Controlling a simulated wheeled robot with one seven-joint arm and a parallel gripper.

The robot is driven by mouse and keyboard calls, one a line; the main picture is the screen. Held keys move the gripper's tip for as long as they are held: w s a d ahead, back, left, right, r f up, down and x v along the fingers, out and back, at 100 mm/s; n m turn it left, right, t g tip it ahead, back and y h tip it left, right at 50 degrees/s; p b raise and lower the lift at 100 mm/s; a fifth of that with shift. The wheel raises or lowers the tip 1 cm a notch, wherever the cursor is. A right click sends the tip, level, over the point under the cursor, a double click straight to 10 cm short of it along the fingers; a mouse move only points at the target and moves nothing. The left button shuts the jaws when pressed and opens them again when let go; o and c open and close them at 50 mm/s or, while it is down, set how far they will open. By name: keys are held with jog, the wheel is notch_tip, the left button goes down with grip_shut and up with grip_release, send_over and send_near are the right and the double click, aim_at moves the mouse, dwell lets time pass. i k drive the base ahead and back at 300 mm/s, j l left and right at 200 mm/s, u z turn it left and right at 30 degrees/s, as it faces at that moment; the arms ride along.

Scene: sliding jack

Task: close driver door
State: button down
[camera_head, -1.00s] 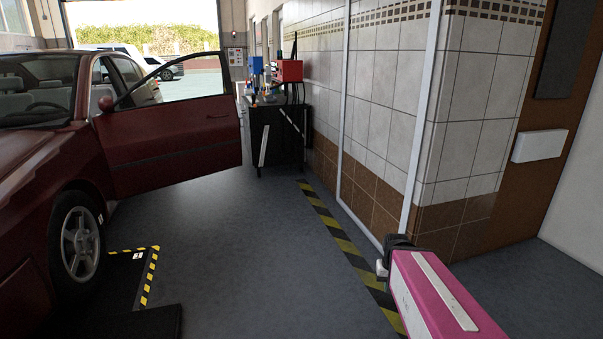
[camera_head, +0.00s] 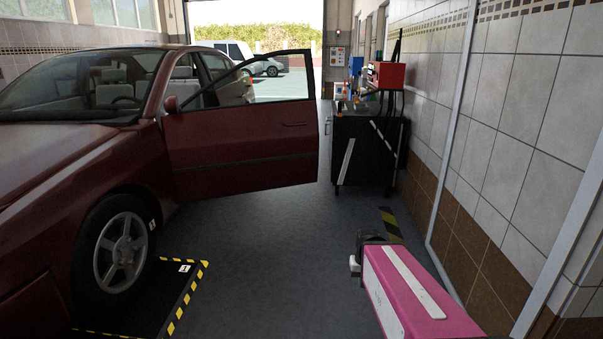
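The dark red car (camera_head: 75,165) stands at the left. Its driver door (camera_head: 240,143) is swung wide open and sticks out to the right across the aisle, with the window frame on top and a handle near its free edge. The pink and white part (camera_head: 415,295) at the lower right is my arm. A small dark and white piece at its far end may belong to my gripper (camera_head: 360,254), but the fingers cannot be made out. My arm is on the near side of the door and well apart from it.
A black workbench (camera_head: 365,150) with tools and a red box (camera_head: 384,75) stands just right of the door's free edge. A tiled wall (camera_head: 510,130) runs along the right. A black lift plate (camera_head: 150,290) with yellow-striped edges lies by the front wheel (camera_head: 118,252). The grey floor between is clear.

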aim_at(224, 151)
jog(key=i+j+z, duration=0.25)
jog(key=i, duration=0.3)
jog(key=i+j+z, duration=0.1)
jog(key=i+z, duration=0.2)
jog(key=i, duration=0.3)
jog(key=i+j+z, duration=0.25)
jog(key=i+j, duration=0.15)
jog(key=i, duration=0.1)
